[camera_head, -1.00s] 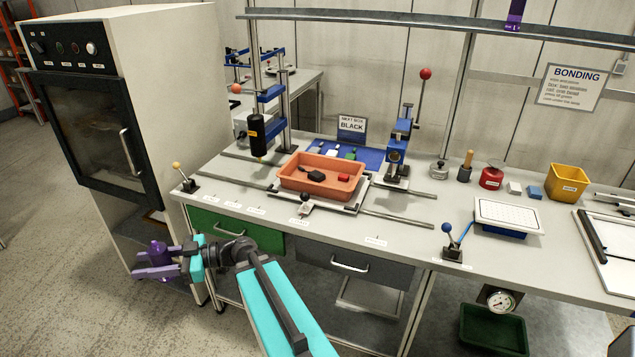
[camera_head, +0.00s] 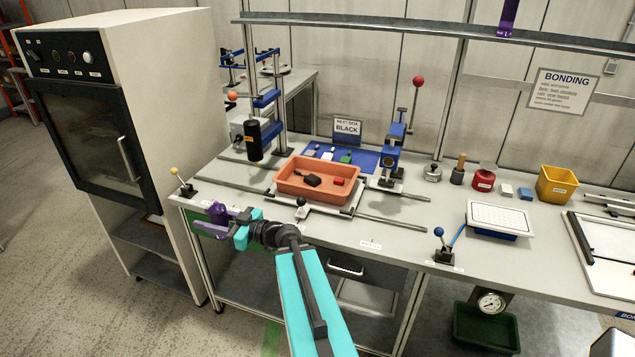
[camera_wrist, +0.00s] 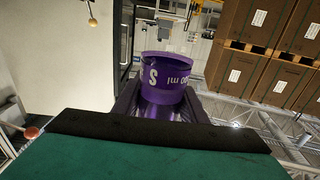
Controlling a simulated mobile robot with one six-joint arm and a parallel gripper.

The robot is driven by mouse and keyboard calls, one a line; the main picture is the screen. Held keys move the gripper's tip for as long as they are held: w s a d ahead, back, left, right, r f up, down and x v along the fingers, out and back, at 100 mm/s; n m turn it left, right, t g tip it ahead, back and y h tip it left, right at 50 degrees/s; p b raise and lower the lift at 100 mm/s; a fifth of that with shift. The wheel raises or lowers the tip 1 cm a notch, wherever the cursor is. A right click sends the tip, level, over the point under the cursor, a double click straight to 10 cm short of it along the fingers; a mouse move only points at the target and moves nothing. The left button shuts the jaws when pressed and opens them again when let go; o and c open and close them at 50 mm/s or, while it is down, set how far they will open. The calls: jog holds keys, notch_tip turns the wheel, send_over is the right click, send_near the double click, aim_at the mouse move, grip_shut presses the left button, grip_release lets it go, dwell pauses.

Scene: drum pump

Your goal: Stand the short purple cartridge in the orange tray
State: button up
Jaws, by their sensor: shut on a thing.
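My gripper (camera_head: 212,224) is shut on the short purple cartridge (camera_head: 217,212), in front of the bench's left front edge in the head view. In the wrist view the purple cartridge (camera_wrist: 165,85) sits between the two dark fingers, with pale lettering partly showing on its band. The orange tray (camera_head: 286,187) stands on the bench, to the right of and beyond my gripper. A black block (camera_head: 312,181) and a red block (camera_head: 338,182) lie in the tray, beside bare floor.
A black cylinder (camera_head: 254,140) hangs on a blue stand behind the tray's left side. A yellow-knobbed lever (camera_head: 182,184) stands at the bench's left corner. A cabinet (camera_head: 160,120) stands at left.

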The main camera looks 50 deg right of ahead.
jog(key=s+d+r+m+h+p, duration=0.1)
jog(key=s+d+h, duration=0.4)
jog(key=d, duration=0.6)
jog(key=s+d+r+m+h+p, duration=0.1)
jog(key=s+d+m+h+p, duration=0.2)
jog(key=d, duration=0.9)
jog(key=s+d+r+m+h+p, duration=0.1)
jog(key=s+d+m+h+p, duration=0.2)
jog(key=s+d+m+h, duration=0.3)
jog(key=s+d+h, duration=0.2)
jog(key=s+d, duration=0.2)
jog(key=d, duration=0.2)
jog(key=shift+s+r+m+g, duration=0.25)
jog(key=shift+m+g, duration=0.05)
jog(key=shift+w, duration=0.1)
